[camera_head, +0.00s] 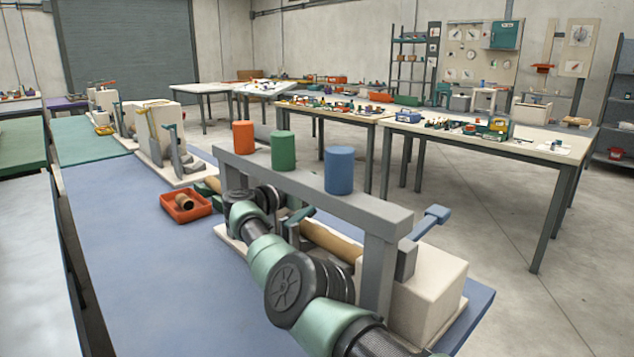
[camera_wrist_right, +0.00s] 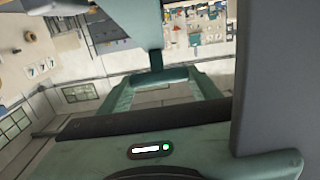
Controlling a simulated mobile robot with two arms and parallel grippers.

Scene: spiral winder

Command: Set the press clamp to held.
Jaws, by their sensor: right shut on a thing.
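The winder has a grey frame (camera_head: 385,215) over a tan roller (camera_head: 330,240). A blue lever (camera_head: 430,220) sticks out at its right end beside a pale block (camera_head: 425,285). A teal lever (camera_head: 300,216) stands near the middle, partly behind my right arm. I cannot tell for sure which lever is the press clamp. My right gripper is at the winder, largely hidden by its own wrist in the head view. In the right wrist view my right gripper (camera_wrist_right: 155,74) is shut on a teal piece (camera_wrist_right: 155,59), apparently the teal lever. My left gripper is not in view.
Orange (camera_head: 243,137), green (camera_head: 284,150) and blue (camera_head: 339,170) cylinders stand on the frame's top beam. A red tray (camera_head: 186,208) with a small brown piece sits left of the winder. The blue mat (camera_head: 140,270) is clear at the front left.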

